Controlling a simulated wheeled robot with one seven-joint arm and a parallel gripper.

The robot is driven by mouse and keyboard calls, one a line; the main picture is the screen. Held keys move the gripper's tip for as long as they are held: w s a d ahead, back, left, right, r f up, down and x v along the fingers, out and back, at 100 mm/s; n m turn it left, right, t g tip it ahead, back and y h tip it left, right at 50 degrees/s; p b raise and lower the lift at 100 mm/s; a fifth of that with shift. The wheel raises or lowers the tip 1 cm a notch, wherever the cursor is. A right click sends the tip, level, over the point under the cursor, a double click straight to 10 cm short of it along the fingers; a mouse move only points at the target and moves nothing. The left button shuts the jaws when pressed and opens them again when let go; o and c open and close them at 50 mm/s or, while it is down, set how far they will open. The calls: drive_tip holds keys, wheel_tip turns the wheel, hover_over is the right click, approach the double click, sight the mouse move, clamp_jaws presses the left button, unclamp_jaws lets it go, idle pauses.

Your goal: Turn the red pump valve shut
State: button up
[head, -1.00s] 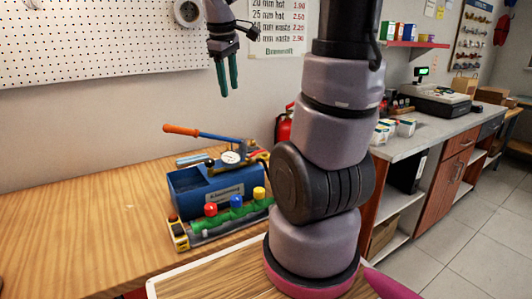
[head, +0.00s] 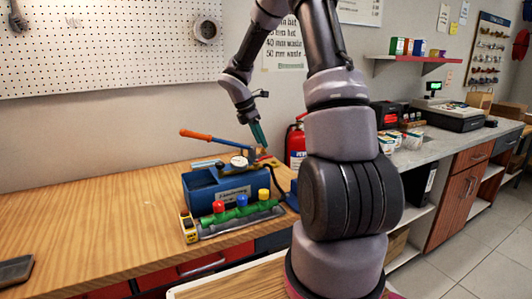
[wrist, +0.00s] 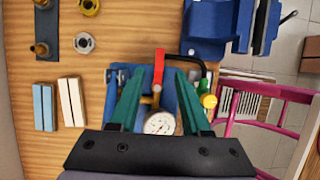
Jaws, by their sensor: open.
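The test pump, a blue tank (head: 200,190) with a round white gauge (head: 238,161) and an orange-handled lever (head: 203,136), stands on the wooden bench. In the wrist view the red valve lever (wrist: 159,66) points up the picture, above the brass fitting and gauge (wrist: 159,124). My gripper (wrist: 160,84) is open, with one green finger on each side of the red lever and a gap on both sides. In the head view my gripper (head: 261,146) points down over the pump's right end, where its fingers partly hide the valve.
A green manifold (head: 241,210) with red, blue and yellow caps lies in front of the pump, beside a yellow tape measure (head: 189,228). A red fire extinguisher (head: 296,145) stands behind, right of my gripper. The bench's left side is mostly clear.

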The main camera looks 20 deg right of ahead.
sight(265, 157)
drive_tip(key=x, duration=0.5)
drive_tip(key=shift+f, duration=0.35)
clamp_jaws()
